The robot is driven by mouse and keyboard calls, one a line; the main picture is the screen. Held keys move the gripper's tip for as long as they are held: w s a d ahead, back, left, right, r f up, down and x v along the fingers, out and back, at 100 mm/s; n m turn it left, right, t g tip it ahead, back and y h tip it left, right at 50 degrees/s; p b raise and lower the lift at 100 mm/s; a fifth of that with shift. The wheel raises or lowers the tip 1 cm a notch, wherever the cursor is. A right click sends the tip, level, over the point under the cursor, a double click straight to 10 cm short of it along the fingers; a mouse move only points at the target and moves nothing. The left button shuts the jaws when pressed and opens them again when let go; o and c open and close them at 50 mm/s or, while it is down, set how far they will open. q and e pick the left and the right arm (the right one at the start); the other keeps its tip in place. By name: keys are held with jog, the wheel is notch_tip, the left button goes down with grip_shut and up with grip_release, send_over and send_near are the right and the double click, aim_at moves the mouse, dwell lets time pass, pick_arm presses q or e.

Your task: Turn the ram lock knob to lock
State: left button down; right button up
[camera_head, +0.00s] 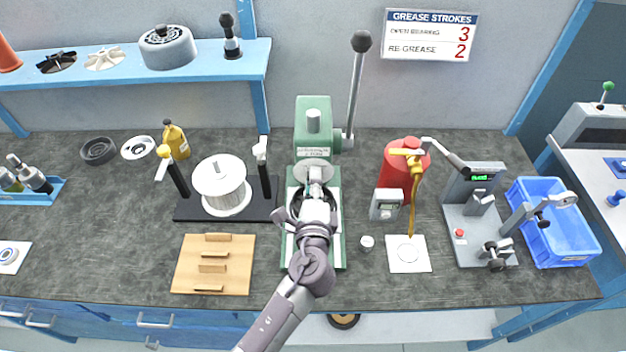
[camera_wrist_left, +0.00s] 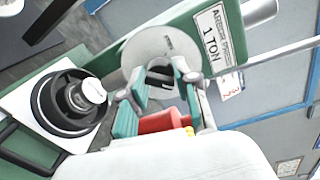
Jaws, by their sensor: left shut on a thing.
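The green arbor press (camera_head: 313,122) stands at the middle of the bench, with its "1 TON" label showing in the left wrist view (camera_wrist_left: 212,38). A pale round plate (camera_head: 309,172) sits on its front, and it also shows in the left wrist view (camera_wrist_left: 146,47). My left gripper (camera_head: 316,185) is at this plate. In the left wrist view its fingertips (camera_wrist_left: 162,80) are closed around the dark ram lock knob (camera_wrist_left: 160,74), which they mostly hide. The knob's exact angle cannot be read. My right gripper is not in view.
The press's long lever (camera_head: 356,85) rises at the right. A black ring part with a white hub (camera_wrist_left: 78,100) lies on the press bed. A rotor stand (camera_head: 183,212) is left. A red canister (camera_head: 397,178) and blue bin (camera_head: 575,245) are right.

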pick_arm(q)
jog(key=shift+r, duration=0.1)
dwell(0.5)
jog(key=c, duration=0.9)
grip_release()
jog(key=shift+o, duration=0.2)
jog(key=s, duration=1.2)
jog(key=shift+r, duration=0.3)
